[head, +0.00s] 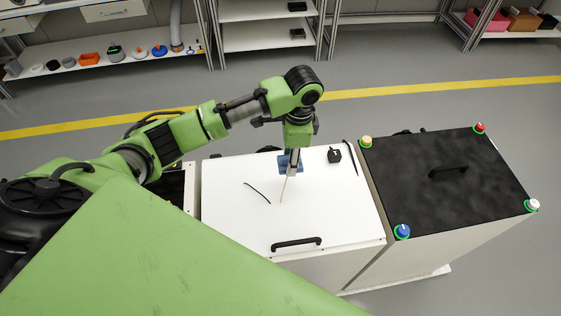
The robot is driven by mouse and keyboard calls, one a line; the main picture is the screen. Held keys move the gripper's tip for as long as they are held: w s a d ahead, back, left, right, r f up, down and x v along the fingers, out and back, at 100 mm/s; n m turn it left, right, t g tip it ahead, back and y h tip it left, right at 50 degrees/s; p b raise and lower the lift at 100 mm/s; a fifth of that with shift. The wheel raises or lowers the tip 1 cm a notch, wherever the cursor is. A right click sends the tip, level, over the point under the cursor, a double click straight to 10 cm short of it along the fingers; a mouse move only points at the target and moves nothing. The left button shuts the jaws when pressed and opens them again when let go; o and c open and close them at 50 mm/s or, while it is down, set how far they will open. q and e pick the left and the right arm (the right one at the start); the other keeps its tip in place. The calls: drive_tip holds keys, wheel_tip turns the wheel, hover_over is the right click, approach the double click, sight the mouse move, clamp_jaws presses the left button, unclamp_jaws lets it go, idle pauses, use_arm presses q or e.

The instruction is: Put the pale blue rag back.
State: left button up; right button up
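A blue rag (283,166) is on the white cabinet top (230,215), near its back middle. My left gripper (291,174) points down at it from above, and its fingers cover part of the rag. The fingers look close together, but at this size I cannot tell whether they are shut on the rag, or whether the rag is lifted off the top. My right gripper is not in view.
A black cable (258,193), a thin yellow-green strip (284,190) and a small black object (334,156) lie on the white top. A black-topped cabinet (410,180) with coloured corner knobs stands to the right. Shelves (130,58) line the back; grey floor lies between.

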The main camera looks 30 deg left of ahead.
sight(283, 160)
use_arm(q)
drive_tip(key=shift+w+a+f, duration=0.25)
drive_tip(key=shift+a+f, duration=0.7)
drive_tip(key=shift+f, duration=0.25)
drive_tip(key=shift+w+a+f+p, duration=0.15)
drive_tip(key=shift+a+f+p, duration=0.15)
drive_tip(key=shift+f, duration=0.25)
drive_tip(key=f, duration=0.3)
drive_tip(key=shift+a+f, duration=0.3)
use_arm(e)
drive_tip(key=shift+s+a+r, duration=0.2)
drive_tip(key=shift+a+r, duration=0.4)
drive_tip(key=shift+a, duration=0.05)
use_arm(q)
drive_tip(key=shift+f, duration=0.15)
drive_tip(key=o, duration=1.4)
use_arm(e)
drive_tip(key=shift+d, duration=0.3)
